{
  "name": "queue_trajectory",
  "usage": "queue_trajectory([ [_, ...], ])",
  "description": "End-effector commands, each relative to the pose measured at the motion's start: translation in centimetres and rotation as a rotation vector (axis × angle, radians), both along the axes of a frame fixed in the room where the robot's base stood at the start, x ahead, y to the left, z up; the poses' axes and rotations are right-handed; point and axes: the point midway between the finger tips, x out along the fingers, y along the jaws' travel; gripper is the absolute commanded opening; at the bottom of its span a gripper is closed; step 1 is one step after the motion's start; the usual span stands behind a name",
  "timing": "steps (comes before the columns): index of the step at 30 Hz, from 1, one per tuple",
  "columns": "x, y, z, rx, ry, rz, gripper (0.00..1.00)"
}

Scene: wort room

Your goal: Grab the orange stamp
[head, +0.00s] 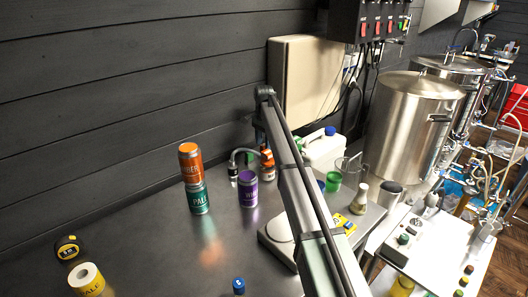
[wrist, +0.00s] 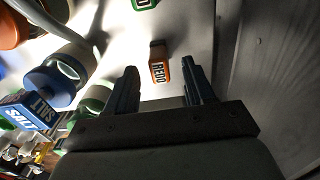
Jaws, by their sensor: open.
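The orange stamp (wrist: 160,72), a small block with dark lettering on a pale label, shows in the wrist view. It appears between the fingertips of my gripper (wrist: 159,66), which is open with a gap on both sides of the stamp. I cannot tell from this view how far the fingers are from it in depth. In the head view my arm slants across the middle, and an orange piece (head: 267,160) shows beside it.
An orange can (head: 190,162) stands on a teal can (head: 197,199), with a purple can (head: 247,189) to their right. A yellow roll (head: 86,279), tape measure (head: 68,248) and blue object (head: 238,286) sit nearer. A white jug (head: 323,148) stands behind my arm. The left bench is mostly clear.

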Motion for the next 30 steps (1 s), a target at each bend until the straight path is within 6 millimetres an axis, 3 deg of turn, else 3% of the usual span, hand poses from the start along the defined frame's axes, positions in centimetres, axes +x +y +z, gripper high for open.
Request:
queue_trajectory([
  [9, -0.1, -0.1, -3.9, 0.000, 0.000, 0.001, 0.53],
  [18, 0.0, -0.1, -4.5, 0.000, -0.001, 0.001, 0.52],
  [30, 0.0, -0.1, -4.4, 0.000, -0.001, 0.001, 0.14],
])
